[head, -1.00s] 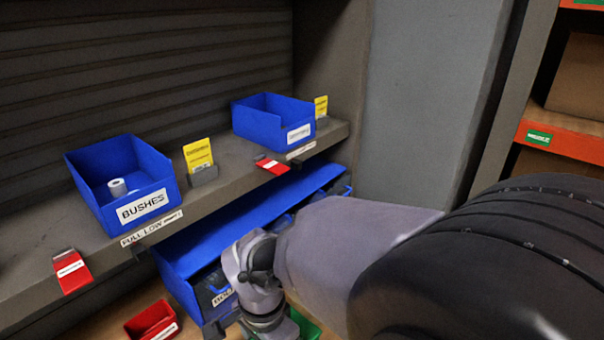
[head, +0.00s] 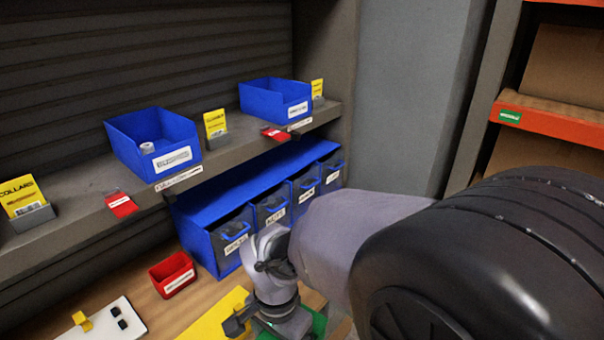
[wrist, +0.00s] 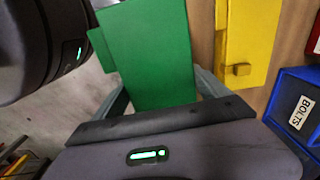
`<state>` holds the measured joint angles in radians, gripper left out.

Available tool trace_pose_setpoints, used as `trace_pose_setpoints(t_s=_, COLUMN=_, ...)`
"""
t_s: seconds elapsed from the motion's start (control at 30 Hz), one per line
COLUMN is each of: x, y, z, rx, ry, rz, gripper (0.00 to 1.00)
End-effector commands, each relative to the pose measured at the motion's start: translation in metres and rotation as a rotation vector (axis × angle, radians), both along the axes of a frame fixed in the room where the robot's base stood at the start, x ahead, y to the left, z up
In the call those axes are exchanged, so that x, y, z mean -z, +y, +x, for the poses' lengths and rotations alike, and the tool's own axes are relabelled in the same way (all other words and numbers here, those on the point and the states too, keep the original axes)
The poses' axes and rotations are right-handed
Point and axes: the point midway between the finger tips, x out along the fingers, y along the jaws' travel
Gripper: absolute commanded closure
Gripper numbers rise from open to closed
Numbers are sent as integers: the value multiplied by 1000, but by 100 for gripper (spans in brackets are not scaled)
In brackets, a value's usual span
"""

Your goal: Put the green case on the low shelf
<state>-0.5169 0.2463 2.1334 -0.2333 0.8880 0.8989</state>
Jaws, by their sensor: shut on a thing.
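The green case (wrist: 150,50) is in my gripper (wrist: 160,92); in the wrist view the fingers sit on either side of its near end. In the head view only a small green part (head: 319,322) shows beside my wrist, and the rest is hidden behind it. The case is over or near the wooden bench; I cannot tell whether it touches it. A grey shelf (head: 75,205) with blue bins runs above the bench. I cannot tell from these views which surface is the low shelf.
A yellow case (wrist: 250,40) lies close to the green one. A blue drawer unit (head: 255,175) stands on the bench (head: 150,290) behind my wrist. A red bin (head: 173,275) and a white board (head: 105,322) are at left. A rack with orange beams (head: 545,118) and cartons stands at right.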

Motion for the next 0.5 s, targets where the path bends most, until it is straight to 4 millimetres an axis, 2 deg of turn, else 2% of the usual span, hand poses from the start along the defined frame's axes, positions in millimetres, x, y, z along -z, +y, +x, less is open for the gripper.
trace_pose_setpoints(t_s=0.17, x=17, y=-28, z=20, rx=-98, ry=1, rz=-1, gripper=80)
trace_pose_setpoints(t_s=0.27, x=30, y=-51, z=34, rx=-182, ry=1, rz=0, gripper=80)
trace_pose_setpoints(t_s=0.5, x=67, y=-126, z=64, rx=-426, ry=1, rz=2, gripper=80)
